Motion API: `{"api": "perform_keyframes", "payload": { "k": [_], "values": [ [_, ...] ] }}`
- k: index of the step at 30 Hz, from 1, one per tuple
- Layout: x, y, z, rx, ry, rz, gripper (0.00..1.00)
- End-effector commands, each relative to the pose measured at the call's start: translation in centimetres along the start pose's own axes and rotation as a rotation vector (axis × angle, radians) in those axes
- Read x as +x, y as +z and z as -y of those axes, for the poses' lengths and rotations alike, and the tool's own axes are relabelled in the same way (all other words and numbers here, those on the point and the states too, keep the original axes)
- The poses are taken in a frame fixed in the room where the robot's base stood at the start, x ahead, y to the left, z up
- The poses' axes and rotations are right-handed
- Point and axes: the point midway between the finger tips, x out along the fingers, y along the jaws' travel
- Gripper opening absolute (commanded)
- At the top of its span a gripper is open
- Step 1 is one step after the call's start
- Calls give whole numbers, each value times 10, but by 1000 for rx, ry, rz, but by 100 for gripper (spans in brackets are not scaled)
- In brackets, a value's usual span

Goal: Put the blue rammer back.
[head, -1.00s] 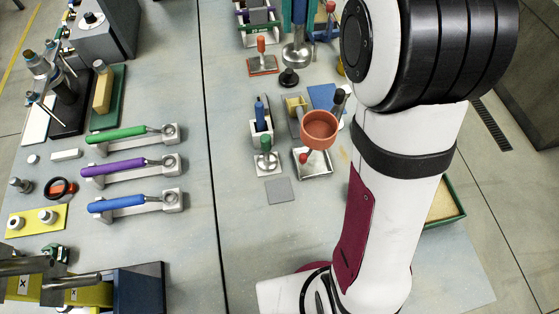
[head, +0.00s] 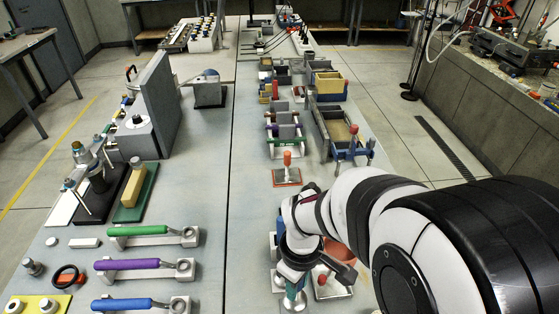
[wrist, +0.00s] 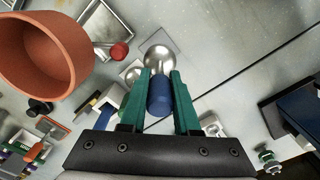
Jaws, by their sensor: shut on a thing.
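My gripper (wrist: 160,85), with two green fingers, is shut on the blue rammer. The rammer's blue handle (wrist: 160,97) sits between the fingertips, and its round shiny metal foot (wrist: 158,58) points away from the wrist. In the head view my gripper (head: 294,299) is low at the bottom centre, with its fingers pointing down, and my wrist hides much of that spot. A small grey square (wrist: 134,73) shows beside the foot in the wrist view. I cannot tell whether the foot touches anything below.
An orange bowl (wrist: 40,50) is close on the left in the wrist view. A metal tray (wrist: 103,22) and a red knob (wrist: 119,51) lie past it. A red-handled tool (head: 287,166) stands farther back. Green, purple and blue (head: 122,304) handled tools lie on the left table.

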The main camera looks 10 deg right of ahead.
Motion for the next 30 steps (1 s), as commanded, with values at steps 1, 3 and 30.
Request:
{"api": "perform_keyframes", "payload": {
  "k": [1,3,30],
  "values": [
    [8,1,0,0,-2,3,0],
    [22,0,0,2,-3,4,0],
    [55,0,-1,2,1,-1,60]
  ]
}}
